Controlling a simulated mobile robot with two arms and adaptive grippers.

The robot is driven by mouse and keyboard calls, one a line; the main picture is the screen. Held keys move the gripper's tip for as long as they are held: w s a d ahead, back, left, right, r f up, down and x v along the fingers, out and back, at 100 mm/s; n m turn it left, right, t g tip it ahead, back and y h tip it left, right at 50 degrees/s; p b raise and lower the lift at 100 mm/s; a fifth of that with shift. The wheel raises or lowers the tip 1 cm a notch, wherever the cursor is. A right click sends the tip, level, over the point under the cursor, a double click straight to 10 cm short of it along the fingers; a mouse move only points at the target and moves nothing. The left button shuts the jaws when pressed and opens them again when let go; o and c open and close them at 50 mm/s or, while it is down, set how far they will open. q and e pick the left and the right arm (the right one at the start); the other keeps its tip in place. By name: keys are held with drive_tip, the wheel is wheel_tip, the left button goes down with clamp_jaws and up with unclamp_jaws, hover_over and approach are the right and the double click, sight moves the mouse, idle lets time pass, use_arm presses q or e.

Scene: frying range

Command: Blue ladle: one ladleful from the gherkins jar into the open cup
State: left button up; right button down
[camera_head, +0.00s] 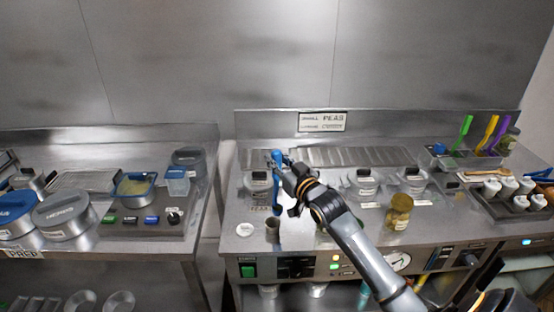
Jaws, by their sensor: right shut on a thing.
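My right gripper (283,170) is shut on the upper part of the blue ladle (277,158). The ladle hangs upright, its lower end just above and behind a small dark open cup (272,231) near the front of the range. I cannot see what the ladle's bowl holds. A lidded jar with a pale label (257,183) stands just left of the ladle. Two similar jars (366,183) (413,181) stand right of my arm. The labels are too small to read, so I cannot tell which is the gherkins jar. My left gripper is not in view.
A white round lid (245,230) lies left of the cup. A yellowish jar (399,212) stands right of my forearm. White containers (506,188) and upright coloured utensils (490,133) stand at the right. A gap separates the range from the left counter (195,215).

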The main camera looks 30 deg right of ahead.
drive_tip(key=w+a+f+n+g, duration=0.1)
drive_tip(key=w+a+f+n, duration=0.1)
drive_tip(key=a+n, duration=0.15)
drive_tip(key=w+a+f+n+g+h+b, duration=0.1)
drive_tip(key=a+f+n, duration=0.1)
drive_tip(key=a, duration=0.3)
drive_tip(key=w+a+f+n+g, duration=0.1)
drive_tip(key=w+a+f+n, duration=0.1)
drive_tip(key=a+n, duration=0.15)
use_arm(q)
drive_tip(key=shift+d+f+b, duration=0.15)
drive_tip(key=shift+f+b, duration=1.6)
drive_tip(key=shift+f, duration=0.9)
use_arm(e)
drive_tip(key=w+a+f+n+g+h, duration=0.1)
drive_tip(key=a+f+n, duration=0.4)
drive_tip(key=f, duration=0.6)
drive_tip(key=shift+w+a+h, duration=0.15)
drive_tip(key=shift+a+h, duration=0.35)
drive_tip(key=shift+h, duration=0.3)
drive_tip(key=shift+a, duration=0.1)
